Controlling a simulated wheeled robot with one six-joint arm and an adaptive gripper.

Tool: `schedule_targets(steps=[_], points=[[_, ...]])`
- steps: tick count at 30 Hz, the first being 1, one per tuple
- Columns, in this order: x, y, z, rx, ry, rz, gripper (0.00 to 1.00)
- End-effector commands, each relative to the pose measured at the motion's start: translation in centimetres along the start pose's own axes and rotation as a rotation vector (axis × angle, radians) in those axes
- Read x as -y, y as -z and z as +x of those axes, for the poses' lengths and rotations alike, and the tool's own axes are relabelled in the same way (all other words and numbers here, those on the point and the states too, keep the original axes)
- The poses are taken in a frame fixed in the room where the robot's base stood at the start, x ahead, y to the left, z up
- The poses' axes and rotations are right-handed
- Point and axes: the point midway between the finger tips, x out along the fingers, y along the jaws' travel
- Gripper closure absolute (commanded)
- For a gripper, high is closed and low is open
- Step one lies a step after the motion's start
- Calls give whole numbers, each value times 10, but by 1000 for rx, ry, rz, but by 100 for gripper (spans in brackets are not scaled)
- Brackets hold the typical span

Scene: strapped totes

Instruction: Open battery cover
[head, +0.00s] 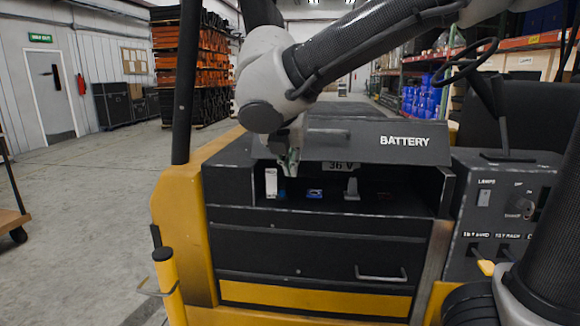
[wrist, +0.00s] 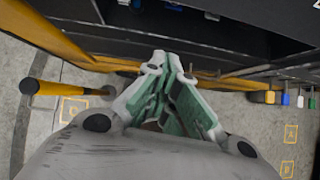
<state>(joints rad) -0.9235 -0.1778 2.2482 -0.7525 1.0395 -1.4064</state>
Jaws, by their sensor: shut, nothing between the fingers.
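The battery cover (head: 350,145) is a dark panel marked BATTERY on top of the yellow and black vehicle. It stands raised and tilted, with a dark gap below its front edge. Inside the open compartment (head: 385,192) show a 36 V label, a white piece (head: 271,183), a blue connector (head: 315,193) and a grey piece (head: 352,189). My gripper (head: 290,165) is at the cover's left end, in front of the opening, pointing down. Its green-padded fingers (wrist: 172,65) are together and hold nothing. I cannot tell whether it touches the cover.
A control panel (head: 505,205) with switches is right of the compartment. A drawer-like front with a handle (head: 381,275) lies below. A dark post (head: 186,80) and a yellow post (head: 167,280) stand at left. The floor (head: 85,210) at left is mostly open.

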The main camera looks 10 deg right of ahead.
Motion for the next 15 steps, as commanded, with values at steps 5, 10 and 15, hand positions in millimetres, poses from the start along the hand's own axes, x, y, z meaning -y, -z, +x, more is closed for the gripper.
schedule_targets(steps=[5,10,15], points=[[-16,-2,4,15,-61,-99,100],[-16,-3,28,12,-55,-97,100],[-18,-3,65,12,-52,-95,100]])
